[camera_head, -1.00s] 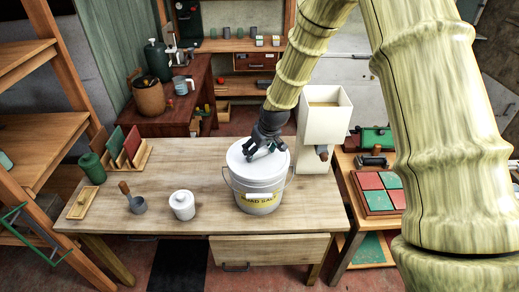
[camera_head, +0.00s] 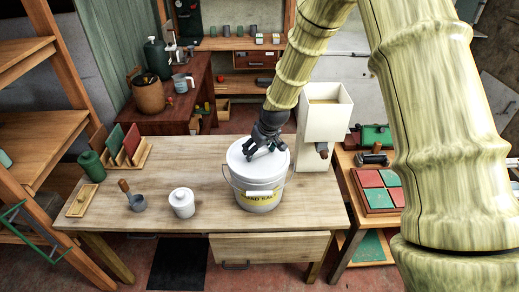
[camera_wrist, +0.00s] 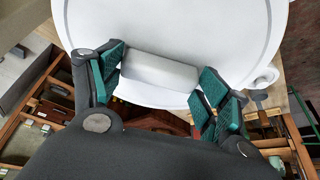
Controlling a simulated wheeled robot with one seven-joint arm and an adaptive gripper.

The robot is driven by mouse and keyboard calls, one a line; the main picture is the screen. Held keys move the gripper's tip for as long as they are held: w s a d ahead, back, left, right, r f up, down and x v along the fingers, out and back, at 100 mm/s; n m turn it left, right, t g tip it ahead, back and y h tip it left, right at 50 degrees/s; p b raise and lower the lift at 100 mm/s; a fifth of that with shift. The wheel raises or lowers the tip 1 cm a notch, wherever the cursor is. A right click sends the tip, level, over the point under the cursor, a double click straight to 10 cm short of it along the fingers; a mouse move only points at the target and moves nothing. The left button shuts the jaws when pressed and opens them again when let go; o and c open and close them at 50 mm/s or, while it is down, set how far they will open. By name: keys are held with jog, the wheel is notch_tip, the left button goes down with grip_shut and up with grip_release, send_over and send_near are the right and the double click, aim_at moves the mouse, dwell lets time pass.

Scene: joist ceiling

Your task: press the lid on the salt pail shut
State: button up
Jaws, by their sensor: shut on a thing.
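The white salt pail (camera_head: 241,196) stands upright on the wooden table (camera_head: 110,213), with a yellow label on its front and a wire bail. Its white lid (camera_head: 243,168) lies over the top; I cannot tell whether the rim is fully seated. My gripper (camera_head: 260,149) reaches down onto the lid's far part. In the wrist view, my gripper (camera_wrist: 160,74) is shut on the lid's white raised grip block (camera_wrist: 158,71), with a green-padded finger at each end. The lid (camera_wrist: 190,20) fills the top of that view and hides the pail's mouth.
A tall white open-topped bin (camera_head: 323,130) stands close behind and right of the pail. A red-and-green tile tray (camera_head: 380,190) is on the right-hand bench.

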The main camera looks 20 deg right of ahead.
jog(key=shift+f, duration=0.1)
jog(key=shift+c, duration=0.7)
jog(key=shift+f, duration=0.35)
jog(key=shift+f, duration=0.1)
jog(key=c, duration=0.3)
jog(key=o, duration=1.8)
